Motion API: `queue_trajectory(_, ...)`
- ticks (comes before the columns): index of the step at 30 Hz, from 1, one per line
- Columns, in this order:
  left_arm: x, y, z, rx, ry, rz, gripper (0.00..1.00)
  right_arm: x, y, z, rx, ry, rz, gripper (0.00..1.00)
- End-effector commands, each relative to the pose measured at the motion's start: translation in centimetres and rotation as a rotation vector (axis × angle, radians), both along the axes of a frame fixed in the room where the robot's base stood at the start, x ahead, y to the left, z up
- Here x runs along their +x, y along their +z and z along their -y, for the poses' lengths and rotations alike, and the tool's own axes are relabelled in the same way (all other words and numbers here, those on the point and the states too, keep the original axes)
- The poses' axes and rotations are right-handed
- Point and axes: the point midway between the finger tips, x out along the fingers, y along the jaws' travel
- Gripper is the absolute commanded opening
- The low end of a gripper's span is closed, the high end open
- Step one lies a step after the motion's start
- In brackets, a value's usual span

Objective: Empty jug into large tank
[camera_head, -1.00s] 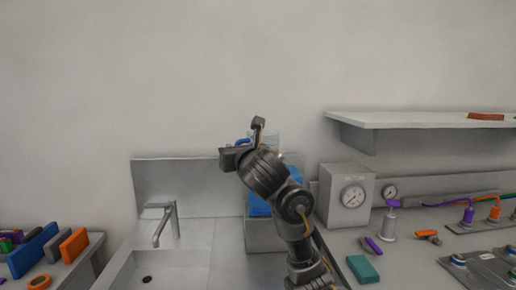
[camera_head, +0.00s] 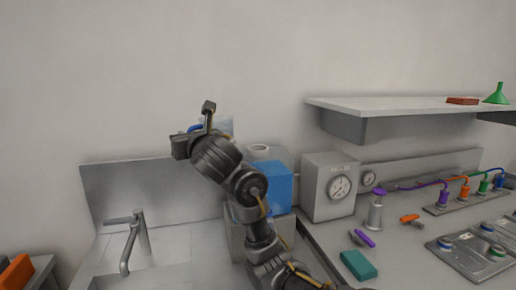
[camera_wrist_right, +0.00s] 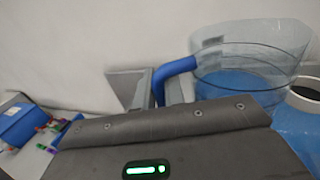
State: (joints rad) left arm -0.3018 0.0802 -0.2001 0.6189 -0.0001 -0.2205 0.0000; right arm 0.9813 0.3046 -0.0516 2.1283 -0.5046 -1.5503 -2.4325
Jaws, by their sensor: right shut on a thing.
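The jug (camera_wrist_right: 250,65) is clear, with a blue handle (camera_wrist_right: 172,76) and blue liquid in it. In the head view only a bit of the jug (camera_head: 223,124) shows behind my right gripper (camera_head: 194,128), which is shut on the handle and holds it up in the air. The large tank (camera_head: 274,186) holds blue liquid and has a round neck on top. It stands to the right of and below the jug. In the right wrist view the tank (camera_wrist_right: 300,130) shows its open neck at the right edge, beside the jug. My left gripper is out of view.
A sink with a faucet (camera_head: 128,240) is at the left. A gauge box (camera_head: 328,187) stands right of the tank, below a shelf (camera_head: 400,112). A teal block (camera_head: 359,265) and small tools lie on the bench. The air above the tank is clear.

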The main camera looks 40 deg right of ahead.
Motion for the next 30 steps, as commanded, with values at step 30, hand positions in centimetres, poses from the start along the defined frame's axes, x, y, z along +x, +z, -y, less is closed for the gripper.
queue_trajectory(30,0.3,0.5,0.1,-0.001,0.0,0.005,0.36,-0.3,5.1,4.4,0.438,-0.003,0.019,0.0)
